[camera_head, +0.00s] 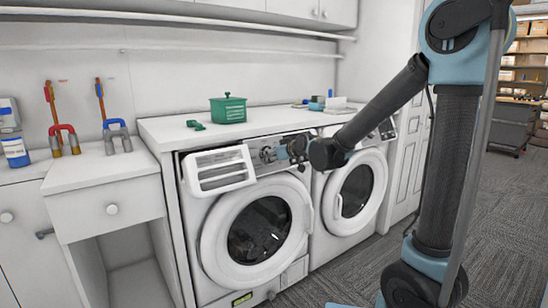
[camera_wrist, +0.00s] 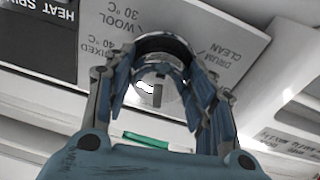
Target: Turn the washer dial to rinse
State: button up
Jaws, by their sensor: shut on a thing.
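The front-loading washer (camera_head: 205,235) stands under the white counter, with its round door shut and its drawer (camera_head: 218,170) sticking out at the upper left. My gripper (camera_head: 297,148) is at the washer's control panel (camera_head: 268,154), right of the drawer, and hides much of the dial there. In the wrist view, my gripper (camera_wrist: 163,75) has its blue fingers shut on the grey round dial (camera_wrist: 158,92), one on each side. Panel labels around it read "WOOL 30 °C", "MIXED 40 °C" and "DRUM CLEAN". I cannot make out a rinse label or the dial's exact setting.
A second front-loading machine (camera_head: 362,190) stands right of the washer. A green box (camera_head: 228,109) and small items rest on the counter (camera_head: 180,132). A white cabinet (camera_head: 90,172) is at the left. Carpet is free at the right.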

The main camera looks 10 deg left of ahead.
jog(key=n, duration=0.5)
jog(key=shift+w+d+n+y, duration=0.1)
jog(key=shift+n+y, duration=0.2)
jog(key=shift+n, duration=0.1)
dwell(0.3)
jog(key=o, duration=1.1)
jog(key=shift+c, duration=0.2)
jog(key=v, duration=1.2)
jog(key=shift+w, duration=0.2)
jog(key=shift+d, duration=0.1)
